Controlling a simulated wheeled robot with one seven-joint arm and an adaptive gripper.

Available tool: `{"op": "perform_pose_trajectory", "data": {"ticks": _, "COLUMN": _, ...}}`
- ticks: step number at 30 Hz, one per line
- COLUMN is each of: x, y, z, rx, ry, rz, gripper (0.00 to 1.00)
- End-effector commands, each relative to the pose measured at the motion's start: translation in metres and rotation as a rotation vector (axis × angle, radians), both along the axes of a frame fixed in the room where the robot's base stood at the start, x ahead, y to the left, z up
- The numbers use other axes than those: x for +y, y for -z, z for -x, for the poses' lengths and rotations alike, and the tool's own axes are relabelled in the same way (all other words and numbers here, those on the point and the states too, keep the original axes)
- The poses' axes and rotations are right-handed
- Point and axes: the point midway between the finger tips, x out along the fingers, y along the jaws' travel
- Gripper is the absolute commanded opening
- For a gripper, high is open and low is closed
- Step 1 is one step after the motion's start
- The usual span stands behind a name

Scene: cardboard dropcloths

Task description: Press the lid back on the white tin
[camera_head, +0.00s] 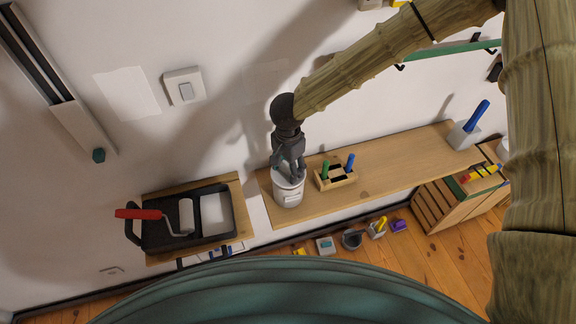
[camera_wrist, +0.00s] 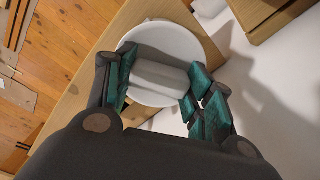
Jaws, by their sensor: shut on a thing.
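The white tin (camera_head: 288,195) stands upright at the left end of the wooden shelf, with a dark mark on its side. My gripper (camera_head: 288,168) is directly above it, pointing down. In the wrist view its fingers (camera_wrist: 158,82) are shut on a pale grey-white block (camera_wrist: 158,78). Below the block is a round white disc (camera_wrist: 188,42), the lid or top of the tin. I cannot tell whether the block is part of the lid, or whether the lid sits fully down on the rim, since my fingers cover much of it.
A wooden holder (camera_head: 336,181) with green and blue handles stands close right of the tin. To the left is a black paint tray (camera_head: 157,235) with a red-handled roller (camera_head: 140,214). The wall is close behind.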

Motion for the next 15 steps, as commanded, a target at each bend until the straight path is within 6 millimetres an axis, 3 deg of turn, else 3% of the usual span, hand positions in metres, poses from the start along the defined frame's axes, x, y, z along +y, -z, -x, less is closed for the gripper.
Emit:
{"op": "perform_pose_trajectory", "data": {"ticks": 6, "x": 0.0, "y": 0.0, "z": -0.0001, "rx": 0.0, "ry": 0.0, "rz": 0.0, "gripper": 0.38}}
{"op": "perform_pose_trajectory", "data": {"ticks": 7, "x": 0.0, "y": 0.0, "z": -0.0001, "rx": 0.0, "ry": 0.0, "rz": 0.0, "gripper": 0.58}}
{"op": "perform_pose_trajectory", "data": {"ticks": 10, "x": 0.0, "y": 0.0, "z": -0.0001, "rx": 0.0, "ry": 0.0, "rz": 0.0, "gripper": 0.77}}
{"op": "perform_pose_trajectory", "data": {"ticks": 15, "x": 0.0, "y": 0.0, "z": -0.0001, "rx": 0.0, "ry": 0.0, "rz": 0.0, "gripper": 0.78}}
